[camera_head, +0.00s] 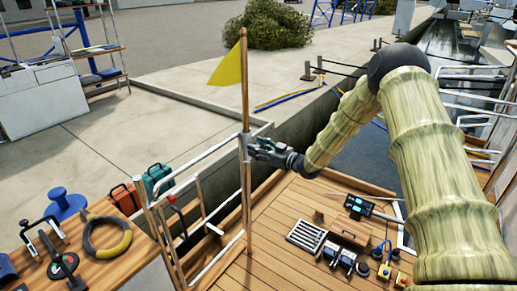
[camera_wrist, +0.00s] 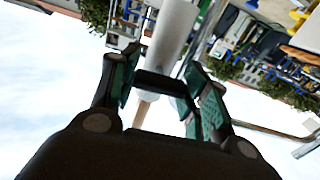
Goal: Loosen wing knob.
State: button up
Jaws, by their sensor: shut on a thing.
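A yellow flag (camera_head: 227,69) hangs on a wooden staff (camera_head: 244,85), which stands upright in a pale socket (camera_head: 246,165) on the metal rail. My gripper (camera_head: 254,149) is at the right side of this socket, at the foot of the staff. In the wrist view the green-padded fingers (camera_wrist: 160,82) stand either side of a dark wing knob (camera_wrist: 158,84) and are shut on it. The knob sits against the pale cylindrical socket (camera_wrist: 172,35). In the head view the knob is hidden by the fingers or too small to make out.
A metal rail (camera_head: 165,227) runs below the staff at the deck edge. A slotted tray (camera_head: 306,236) and small devices rest on the wooden deck. Air right of the staff is free around my arm.

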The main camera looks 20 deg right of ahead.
jog(key=n+b, duration=0.1)
jog(key=n, duration=0.3)
jog(key=shift+n, duration=0.4)
jog(key=n+b, duration=0.2)
jog(key=n, duration=0.2)
jog(key=shift+d+f+n, duration=0.1)
jog(key=shift+n, duration=0.2)
jog(key=n+b, duration=0.1)
jog(key=n, duration=0.2)
jog(key=shift+n, duration=0.3)
jog(key=shift+n+b, duration=1.3)
jog(key=shift+n, duration=0.8)
jog(key=o, duration=1)
jog(key=v, duration=1.2)
